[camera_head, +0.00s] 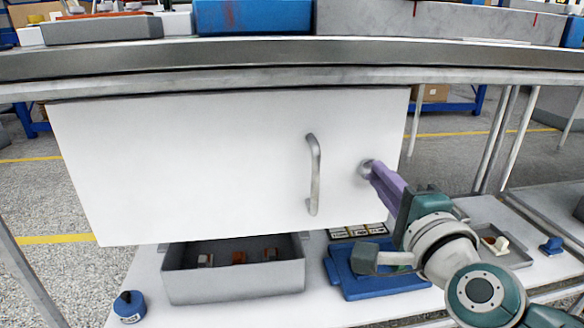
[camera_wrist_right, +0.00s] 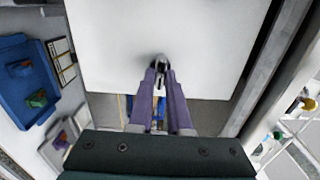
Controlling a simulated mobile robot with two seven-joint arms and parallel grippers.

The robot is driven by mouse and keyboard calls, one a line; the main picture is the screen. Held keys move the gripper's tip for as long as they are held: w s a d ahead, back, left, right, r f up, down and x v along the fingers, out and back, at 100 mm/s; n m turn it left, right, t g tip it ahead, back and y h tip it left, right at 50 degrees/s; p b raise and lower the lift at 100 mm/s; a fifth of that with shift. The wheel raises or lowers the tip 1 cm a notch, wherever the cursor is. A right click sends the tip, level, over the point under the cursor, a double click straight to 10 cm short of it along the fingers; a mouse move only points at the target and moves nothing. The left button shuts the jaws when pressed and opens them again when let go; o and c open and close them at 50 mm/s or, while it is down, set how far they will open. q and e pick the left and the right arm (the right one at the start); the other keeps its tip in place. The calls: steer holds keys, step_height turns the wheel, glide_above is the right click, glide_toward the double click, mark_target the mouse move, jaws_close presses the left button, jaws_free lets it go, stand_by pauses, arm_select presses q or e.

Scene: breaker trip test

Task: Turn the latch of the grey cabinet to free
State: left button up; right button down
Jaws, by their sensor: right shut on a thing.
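The cabinet (camera_head: 200,165) has a pale, almost white front and hangs under the worktop; its door looks shut. A vertical bar handle (camera_head: 316,178) is on the right part of the door. The small round metal latch (camera_head: 365,167) sits right of the handle. My right gripper (camera_head: 373,172), with purple fingers, is shut on the latch. In the right wrist view the fingertips (camera_wrist_right: 161,72) close around the dark metal latch (camera_wrist_right: 158,59) and hide part of it. My left gripper is not in view.
A grey tray (camera_head: 235,285) with small parts stands on the lower shelf below the cabinet. A blue tray (camera_head: 385,289) is beneath my right arm. A small blue round object (camera_head: 129,306) stands at the lower left. The worktop edge (camera_head: 250,59) runs above the cabinet.

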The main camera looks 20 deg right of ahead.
steer(key=c, duration=0.9)
jaws_free()
steer(key=shift+o, duration=0.2)
steer(key=shift+s, duration=0.15)
steer(key=p+v, duration=0.2)
steer(key=v, duration=0.7)
steer(key=shift+s+a, duration=0.2)
steer(key=shift+s, duration=0.1)
steer(key=shift+r, duration=0.1)
